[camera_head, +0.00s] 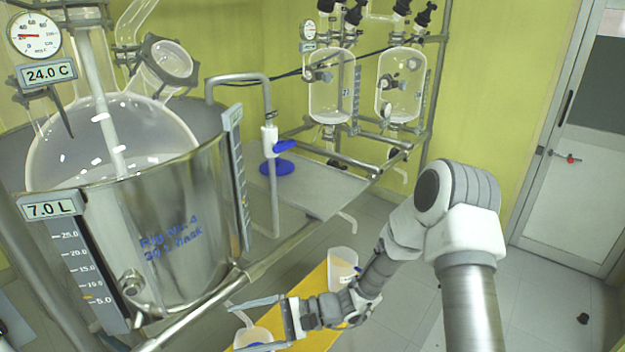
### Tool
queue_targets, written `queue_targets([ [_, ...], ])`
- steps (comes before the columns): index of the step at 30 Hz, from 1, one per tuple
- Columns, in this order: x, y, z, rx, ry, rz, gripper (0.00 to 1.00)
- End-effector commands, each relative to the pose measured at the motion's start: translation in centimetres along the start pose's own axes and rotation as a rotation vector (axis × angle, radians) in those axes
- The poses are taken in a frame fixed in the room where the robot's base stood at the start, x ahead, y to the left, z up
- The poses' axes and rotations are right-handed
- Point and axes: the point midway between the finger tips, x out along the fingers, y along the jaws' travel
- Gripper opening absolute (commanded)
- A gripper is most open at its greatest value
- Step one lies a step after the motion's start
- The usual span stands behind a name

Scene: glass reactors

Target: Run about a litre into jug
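A whitish translucent jug (343,262) with dark markings stands on a yellow surface (318,282), left of my forearm. A second pale, rounded vessel with a blue part (253,337) is partly visible at the bottom edge, between or below my fingers; I cannot tell its full shape. My gripper (233,329) points left with its two fingers wide apart, and no grip on anything is visible. The large glass reactor (135,140) sits in a steel jacket (175,265) marked Rig No. 4. Its displays (50,206) read 7.0 L and 24.0 C. Its bottom outlet is not visible.
Frame rails (300,236) run above my gripper's area. Two smaller glass vessels (333,88) hang at the back. Floor (535,290) at right is mostly clear.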

Motion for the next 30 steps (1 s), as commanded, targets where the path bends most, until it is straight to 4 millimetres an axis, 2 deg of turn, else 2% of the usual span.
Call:
queue_targets([
  [3,-1.6,-0.4,2.6,-0.095,0.032,0.125,0.92],
  [14,-7.2,0.0,8.9,-0.340,0.188,0.476,0.92],
  [30,-17.7,0.6,17.5,-0.658,0.584,0.885,0.92],
])
